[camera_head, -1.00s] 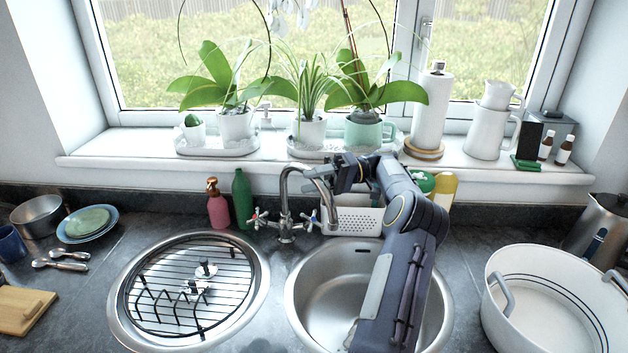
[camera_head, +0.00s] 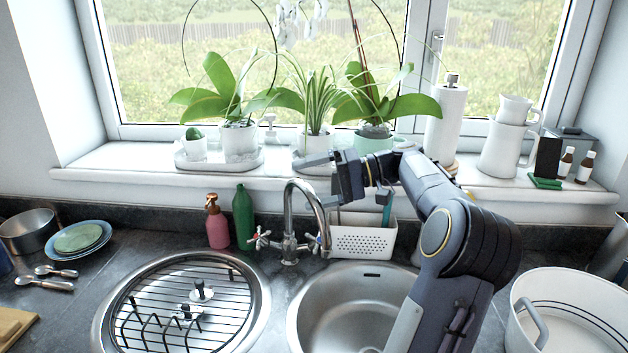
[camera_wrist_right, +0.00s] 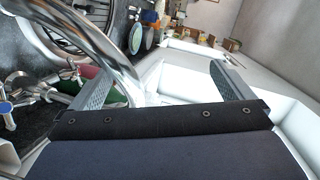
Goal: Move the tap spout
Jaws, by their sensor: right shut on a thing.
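The chrome tap (camera_head: 289,250) stands behind the sinks, with cross handles at its base. Its curved spout (camera_head: 288,207) arches over toward the right round sink. The exact contact is hard to make out. In the right wrist view the spout (camera_wrist_right: 88,35) curves down from the upper left, close to the left finger, and the gripper (camera_wrist_right: 163,85) shows both fingers apart. My left gripper is out of view.
A white perforated caddy (camera_head: 362,241) stands right of the tap. Green (camera_head: 243,215) and pink (camera_head: 217,228) bottles stand to its left. Potted plants (camera_head: 240,140) line the windowsill (camera_head: 110,168) behind. A white pot (camera_head: 570,300) is at right. The right sink (camera_head: 345,300) looks empty.

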